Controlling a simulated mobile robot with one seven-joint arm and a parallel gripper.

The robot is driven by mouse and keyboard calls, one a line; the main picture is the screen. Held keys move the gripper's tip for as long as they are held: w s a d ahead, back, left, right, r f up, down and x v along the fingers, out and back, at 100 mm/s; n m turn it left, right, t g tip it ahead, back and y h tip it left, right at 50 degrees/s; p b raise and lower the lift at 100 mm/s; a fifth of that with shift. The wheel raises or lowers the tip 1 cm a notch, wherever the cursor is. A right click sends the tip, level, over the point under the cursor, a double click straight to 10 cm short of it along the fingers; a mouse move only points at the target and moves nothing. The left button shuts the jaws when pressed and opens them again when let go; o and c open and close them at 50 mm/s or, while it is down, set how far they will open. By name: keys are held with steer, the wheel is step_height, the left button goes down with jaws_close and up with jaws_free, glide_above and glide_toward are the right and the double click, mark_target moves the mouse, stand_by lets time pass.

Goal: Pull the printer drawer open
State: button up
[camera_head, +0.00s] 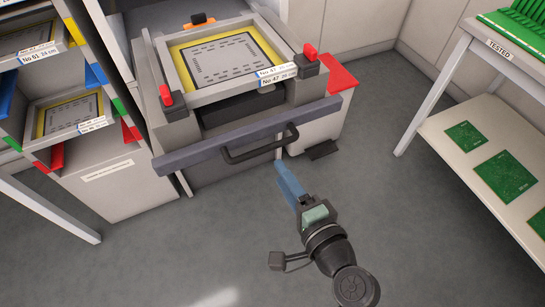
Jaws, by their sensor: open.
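The printer (146,72) stands at the upper middle, with a framed yellow-edged stencil on its top. Across its front runs a grey-blue drawer front bar (195,152) with a black handle (258,148) at its middle. A dark gap shows behind the bar, below the stencil frame; I cannot tell how far the drawer is out. My gripper (281,167) has blue fingers and is open, seen from above. In the picture its tips lie just below and right of the handle. I see no contact with the handle, and the fingers appear empty.
A rack (60,160) with stencil frames stands left. A white table marked TESTED (497,48) stands right, with green circuit boards on its lower shelf (450,130). A black pedal (322,150) lies by the printer's base. Grey floor (400,230) is clear in front.

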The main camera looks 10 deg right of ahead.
steer(key=shift+v, duration=1.55)
